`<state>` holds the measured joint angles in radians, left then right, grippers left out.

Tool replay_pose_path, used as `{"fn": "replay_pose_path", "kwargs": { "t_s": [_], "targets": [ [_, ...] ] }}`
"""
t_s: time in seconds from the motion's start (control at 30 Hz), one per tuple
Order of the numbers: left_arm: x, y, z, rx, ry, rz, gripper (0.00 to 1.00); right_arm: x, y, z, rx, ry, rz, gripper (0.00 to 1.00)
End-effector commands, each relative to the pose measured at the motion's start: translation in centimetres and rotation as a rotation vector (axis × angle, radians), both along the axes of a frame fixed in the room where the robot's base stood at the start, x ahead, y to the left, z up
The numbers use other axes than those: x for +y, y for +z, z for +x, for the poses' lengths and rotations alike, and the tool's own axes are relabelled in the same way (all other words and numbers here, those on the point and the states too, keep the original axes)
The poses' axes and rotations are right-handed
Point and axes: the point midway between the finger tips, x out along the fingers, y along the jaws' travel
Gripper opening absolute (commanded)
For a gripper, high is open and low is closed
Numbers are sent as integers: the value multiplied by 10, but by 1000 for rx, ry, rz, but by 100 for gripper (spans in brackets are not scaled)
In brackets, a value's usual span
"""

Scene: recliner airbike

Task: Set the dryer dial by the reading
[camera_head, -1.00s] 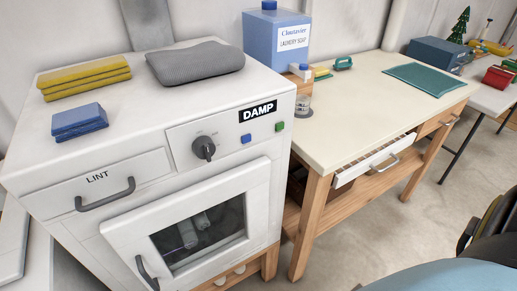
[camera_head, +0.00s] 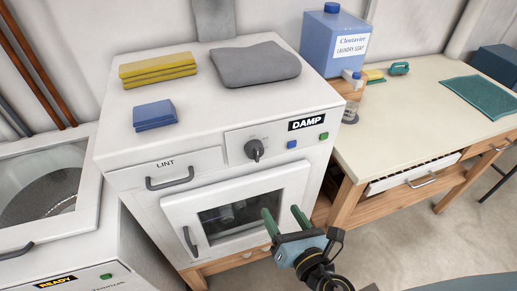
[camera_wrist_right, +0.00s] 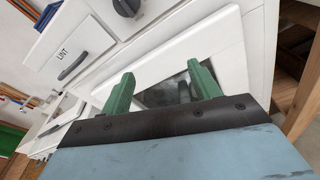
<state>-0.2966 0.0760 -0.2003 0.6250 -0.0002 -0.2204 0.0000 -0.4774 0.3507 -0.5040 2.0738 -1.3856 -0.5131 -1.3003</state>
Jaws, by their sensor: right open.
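The white dryer (camera_head: 117,160) stands in the middle of the head view, with its door closed. Its dark dial (camera_head: 254,150) is on the upper front panel, beside a black label reading DAMP (camera_head: 307,122). The dial also shows at the top of the right wrist view (camera_wrist_right: 126,6). My right gripper (camera_head: 285,215) is open and empty in front of the dryer door, below and right of the dial and apart from it. Its green fingers show in the right wrist view (camera_wrist_right: 163,90). My left gripper is in no view.
Yellow cloths (camera_head: 158,70), blue cloths (camera_head: 155,114) and a grey cloth (camera_head: 255,65) lie on the dryer top. A LINT drawer (camera_head: 165,168) is left of the dial. A washer labelled READY (camera_head: 55,282) stands left. A table (camera_head: 420,125) with laundry soap (camera_head: 335,42) is right.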

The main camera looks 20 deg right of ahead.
Motion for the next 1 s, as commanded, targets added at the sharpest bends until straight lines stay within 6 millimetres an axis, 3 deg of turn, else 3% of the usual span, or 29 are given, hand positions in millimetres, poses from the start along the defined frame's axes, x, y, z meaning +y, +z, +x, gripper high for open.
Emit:
{"fn": "replay_pose_path", "kwargs": {
  "t_s": [0.03,0.1,0.2,0.37,0.8,1.0],
  "targets": [
    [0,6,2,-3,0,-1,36,3,27,-2,-54,12,-48,62],
    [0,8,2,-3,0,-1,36,6,49,-4,-107,20,-99,62],
    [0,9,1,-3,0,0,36,7,65,-3,-146,23,-138,62],
    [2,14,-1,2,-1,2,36,9,69,11,-157,22,-149,62],
    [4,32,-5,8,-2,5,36,17,69,97,-155,21,-145,62],
    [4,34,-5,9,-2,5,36,20,67,121,-153,22,-145,62]
  ]
}}
